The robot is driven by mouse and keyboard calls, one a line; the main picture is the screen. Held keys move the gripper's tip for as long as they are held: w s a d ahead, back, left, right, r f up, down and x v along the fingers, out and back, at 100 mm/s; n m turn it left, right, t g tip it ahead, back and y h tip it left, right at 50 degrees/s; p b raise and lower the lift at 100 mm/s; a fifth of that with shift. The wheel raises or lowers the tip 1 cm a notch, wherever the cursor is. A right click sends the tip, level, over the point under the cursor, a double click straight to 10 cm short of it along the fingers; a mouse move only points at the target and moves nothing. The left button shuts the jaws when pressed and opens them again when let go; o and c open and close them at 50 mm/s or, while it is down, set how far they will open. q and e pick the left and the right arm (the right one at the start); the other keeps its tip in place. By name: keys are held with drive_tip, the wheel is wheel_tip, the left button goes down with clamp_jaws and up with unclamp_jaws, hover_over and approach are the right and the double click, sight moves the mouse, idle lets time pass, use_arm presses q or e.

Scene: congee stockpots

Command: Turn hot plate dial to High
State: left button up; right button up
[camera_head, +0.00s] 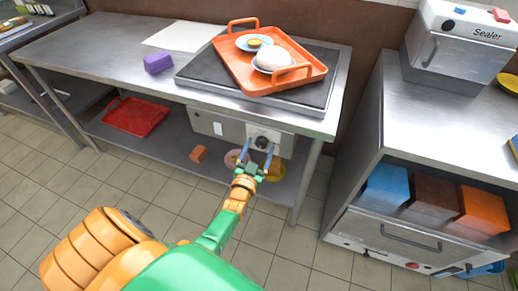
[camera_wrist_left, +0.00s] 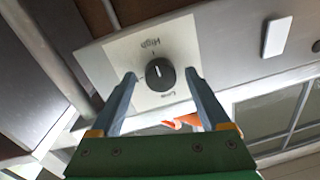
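The hot plate dial (camera_wrist_left: 160,74) is a black round knob on a pale label plate, with "High" and "Low" printed beside it. Its white mark points toward the "High" side in the left wrist view. In the head view the dial (camera_head: 263,142) sits on the grey control box (camera_head: 215,126) under the table edge. My left gripper (camera_wrist_left: 165,82) is open, with one finger on each side of the dial and visible gaps between; it also shows in the head view (camera_head: 257,156). The hot plate (camera_head: 205,70) is a dark slab on the table. My right gripper is not in view.
An orange tray (camera_head: 308,73) with dishes sits on the hot plate. A purple block (camera_head: 158,63) and white sheet lie on the table. A red tray (camera_head: 136,116) and brown block (camera_head: 198,154) lie on the lower shelf. A sealer cabinet (camera_head: 440,45) stands right.

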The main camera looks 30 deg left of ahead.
use_arm(q)
drive_tip(key=p+v, duration=0.1)
drive_tip(key=v, duration=0.6)
drive_tip(key=shift+p, duration=0.3)
